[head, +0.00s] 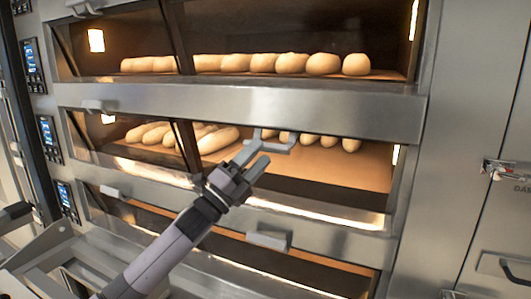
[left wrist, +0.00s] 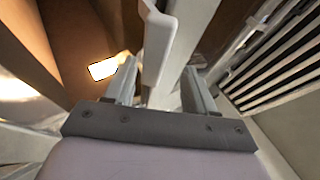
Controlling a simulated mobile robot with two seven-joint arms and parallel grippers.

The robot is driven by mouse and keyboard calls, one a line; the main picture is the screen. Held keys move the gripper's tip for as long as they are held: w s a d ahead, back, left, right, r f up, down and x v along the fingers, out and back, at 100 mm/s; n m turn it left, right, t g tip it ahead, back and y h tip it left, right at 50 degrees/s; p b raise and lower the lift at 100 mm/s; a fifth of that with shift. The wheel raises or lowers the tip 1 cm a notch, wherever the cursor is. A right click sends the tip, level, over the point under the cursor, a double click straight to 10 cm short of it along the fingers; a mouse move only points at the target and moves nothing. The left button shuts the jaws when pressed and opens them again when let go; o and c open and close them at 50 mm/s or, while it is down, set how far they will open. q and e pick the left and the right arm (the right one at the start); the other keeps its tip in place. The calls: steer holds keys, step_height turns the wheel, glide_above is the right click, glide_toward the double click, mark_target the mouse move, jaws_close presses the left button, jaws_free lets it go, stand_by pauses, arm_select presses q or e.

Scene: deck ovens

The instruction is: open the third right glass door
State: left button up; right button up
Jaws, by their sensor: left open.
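The deck oven has a left and a right glass door on each visible deck. My left gripper (head: 257,152) is open in front of the middle visible deck's right side, by a pale grey handle (head: 283,141). In the left wrist view the fingers (left wrist: 160,90) are spread apart, with a whitish handle (left wrist: 172,40) just ahead, between their lines; I cannot tell whether they touch it. The lowest visible right door has a pale handle (head: 268,240), clear of the gripper. The glass is hard to make out, so I cannot tell the middle right door's angle. My right gripper is out of view.
Bread loaves (head: 292,63) lie on the top visible deck, more behind the middle one. Small control panels (head: 46,135) line the oven's left side. A grey cabinet with a latch (head: 500,170) stands at the right. A metal frame (head: 60,262) is at lower left.

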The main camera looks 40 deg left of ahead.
arm_select(q)
steer(key=shift+s+a+f, duration=0.15)
steer(key=shift+s+f, duration=0.2)
steer(key=shift+s, duration=0.25)
